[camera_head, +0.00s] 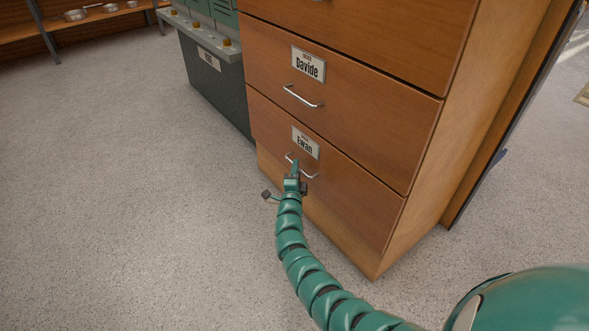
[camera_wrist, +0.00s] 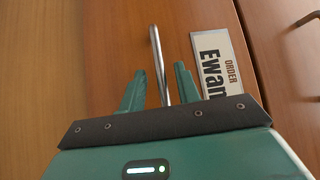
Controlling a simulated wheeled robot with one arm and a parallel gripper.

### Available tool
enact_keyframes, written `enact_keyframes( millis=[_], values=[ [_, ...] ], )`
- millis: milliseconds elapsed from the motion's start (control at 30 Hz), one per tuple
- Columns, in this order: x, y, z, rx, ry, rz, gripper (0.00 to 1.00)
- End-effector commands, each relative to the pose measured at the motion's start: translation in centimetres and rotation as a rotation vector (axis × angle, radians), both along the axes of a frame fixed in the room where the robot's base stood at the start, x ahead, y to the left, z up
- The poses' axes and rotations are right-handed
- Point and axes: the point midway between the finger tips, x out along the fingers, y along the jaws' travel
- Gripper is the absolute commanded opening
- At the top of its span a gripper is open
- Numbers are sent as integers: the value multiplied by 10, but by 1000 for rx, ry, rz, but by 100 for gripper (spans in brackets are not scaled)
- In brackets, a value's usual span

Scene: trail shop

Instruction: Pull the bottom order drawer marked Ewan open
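The bottom drawer marked Ewan (camera_head: 355,205) is wooden and sits shut, flush with the cabinet front. Its white label (camera_head: 305,142) reads Ewan, and it also shows turned on its side in the wrist view (camera_wrist: 222,62). The drawer's silver bar handle (camera_head: 309,175) is partly hidden by my gripper (camera_head: 296,168) in the head view. In the wrist view, the handle (camera_wrist: 160,62) runs between the two green fingers of my gripper (camera_wrist: 159,76). The fingers are apart, with a visible gap on each side of the bar.
The drawer marked Davide (camera_head: 345,105) is shut directly above. A dark green bin unit (camera_head: 212,88) stands against the cabinet's left side. A wooden shelf (camera_head: 100,14) with metal bowls is at the far left. The grey floor (camera_head: 130,190) in front is clear.

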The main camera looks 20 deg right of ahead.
Motion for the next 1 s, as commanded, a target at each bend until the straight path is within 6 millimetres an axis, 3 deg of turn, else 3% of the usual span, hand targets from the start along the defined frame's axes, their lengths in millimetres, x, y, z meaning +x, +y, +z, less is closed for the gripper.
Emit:
enact_keyframes(
  millis=[267, 433, 767, 1000],
  values=[
    [0, -1, 0, 0, 0, 0, 33],
    [1, -1, 1, 1, 0, 0, 0],
    [-1, 4, 1, 1, 0, 0, 0],
    [-14, 40, 3, 3, -3, 1, 0]
  ],
)
